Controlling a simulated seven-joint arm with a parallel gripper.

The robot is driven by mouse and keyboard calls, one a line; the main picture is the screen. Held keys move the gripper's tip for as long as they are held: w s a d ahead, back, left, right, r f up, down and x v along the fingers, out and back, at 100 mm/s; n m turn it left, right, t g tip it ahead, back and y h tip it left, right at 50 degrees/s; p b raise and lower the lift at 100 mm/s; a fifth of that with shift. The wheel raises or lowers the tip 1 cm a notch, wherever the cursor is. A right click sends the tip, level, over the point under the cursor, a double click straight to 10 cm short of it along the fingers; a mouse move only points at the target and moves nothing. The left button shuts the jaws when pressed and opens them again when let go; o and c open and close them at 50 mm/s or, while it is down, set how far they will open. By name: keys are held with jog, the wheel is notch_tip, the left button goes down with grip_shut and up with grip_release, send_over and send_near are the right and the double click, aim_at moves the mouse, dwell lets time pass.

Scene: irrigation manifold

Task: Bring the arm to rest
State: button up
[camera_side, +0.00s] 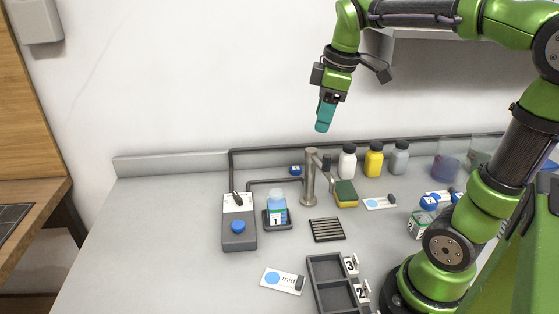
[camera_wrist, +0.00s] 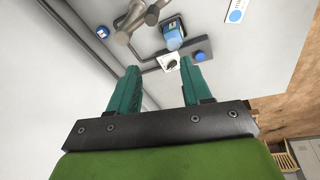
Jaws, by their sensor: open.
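My gripper (camera_side: 324,115) hangs high above the back of the bench in the side view, its teal fingers pointing down. In the wrist view my gripper (camera_wrist: 160,85) shows two teal fingers spread apart with nothing between them. The fingers touch no object. My green arm reaches in from the right in the side view.
Below stand a metal post (camera_side: 310,178), a bottle labelled 1 (camera_side: 277,210) on a dark tray, and a grey box with a blue knob (camera_side: 238,227). Several bottles (camera_side: 373,160) line the back. A divided dark tray (camera_side: 325,268) sits in front. The bench's left is clear.

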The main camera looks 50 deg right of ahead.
jog(key=s+a+f+m+t+y, duration=0.1)
jog(key=s+a+f+m+t, duration=0.1)
jog(key=a+m, duration=0.3)
jog(key=s+a+f+m+t+y, duration=0.1)
jog(key=s+a+f+m+t, duration=0.1)
jog(key=s+a+m, duration=0.3)
jog(key=shift+a+f+t, duration=0.3)
jog(key=shift+a+f, duration=0.1)
jog(key=shift+a, duration=0.05)
dwell(0.7)
